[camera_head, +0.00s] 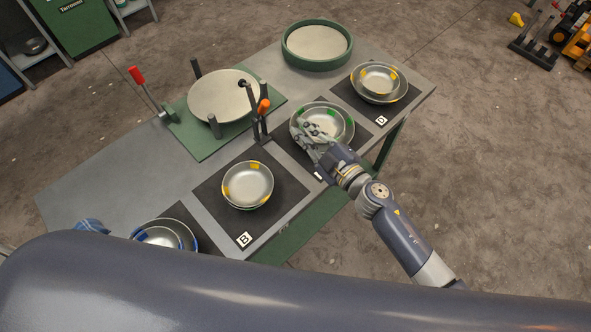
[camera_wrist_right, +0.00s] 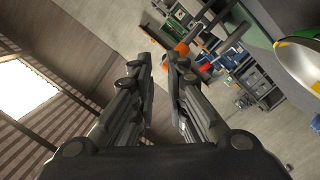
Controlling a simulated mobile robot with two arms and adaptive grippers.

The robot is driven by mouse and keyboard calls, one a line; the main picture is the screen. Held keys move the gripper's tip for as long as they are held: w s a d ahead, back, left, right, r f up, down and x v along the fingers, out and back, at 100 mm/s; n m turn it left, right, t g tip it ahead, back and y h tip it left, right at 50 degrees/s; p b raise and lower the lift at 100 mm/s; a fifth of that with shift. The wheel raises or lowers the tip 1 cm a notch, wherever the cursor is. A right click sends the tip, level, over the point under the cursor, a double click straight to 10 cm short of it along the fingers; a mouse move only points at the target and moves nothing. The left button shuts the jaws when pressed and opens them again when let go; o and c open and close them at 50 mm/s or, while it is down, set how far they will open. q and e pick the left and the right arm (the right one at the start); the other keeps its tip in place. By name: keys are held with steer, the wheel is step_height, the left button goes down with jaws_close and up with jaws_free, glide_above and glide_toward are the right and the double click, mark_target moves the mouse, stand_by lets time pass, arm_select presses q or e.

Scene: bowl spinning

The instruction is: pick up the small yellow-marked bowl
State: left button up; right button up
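A small steel bowl with yellow marks (camera_head: 379,78) sits inside a larger bowl (camera_head: 358,93) on the dark mat D at the right. Another yellow-marked bowl (camera_head: 248,184) sits on mat B. My right gripper (camera_head: 313,130) is at a green-marked bowl (camera_head: 343,116) on the mat between them, covering its left front part; contact cannot be told. In the right wrist view the gripper's fingers (camera_wrist_right: 160,62) are apart with nothing between them. A bowl edge with green and yellow marks (camera_wrist_right: 297,58) shows at the right there. My left gripper is out of view.
Blue-marked bowls (camera_head: 165,237) sit at the near left of the grey table (camera_head: 110,184). A round plate (camera_head: 222,95) on a green base with posts and an orange-tipped lever (camera_head: 263,107) stands behind the mats. A green-rimmed round tray (camera_head: 317,45) stands at the back.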

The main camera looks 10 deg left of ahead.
steer(key=s+a+r+n+g+y+p, duration=0.15)
steer(key=s+a+r+n+g, duration=0.25)
steer(key=s+a+n+g, duration=0.75)
steer(key=d+f+n+h, duration=0.6)
steer(key=d+f+h, duration=0.1)
steer(key=d, duration=0.3)
steer(key=shift+g, duration=0.25)
steer(key=b+x, duration=0.1)
steer(key=x, duration=0.1)
steer(key=b+x, duration=0.2)
steer(key=w+b+x, duration=0.1)
steer(key=x, duration=0.1)
steer(key=shift+d+f+b, duration=0.25)
steer(key=shift+f+b, duration=0.1)
steer(key=shift+f, duration=0.1)
steer(key=shift+b+x, duration=0.5)
steer(key=shift+x, duration=0.25)
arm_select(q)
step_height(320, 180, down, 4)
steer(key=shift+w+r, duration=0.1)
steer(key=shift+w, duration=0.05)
arm_select(e)
steer(key=shift+a, duration=0.15)
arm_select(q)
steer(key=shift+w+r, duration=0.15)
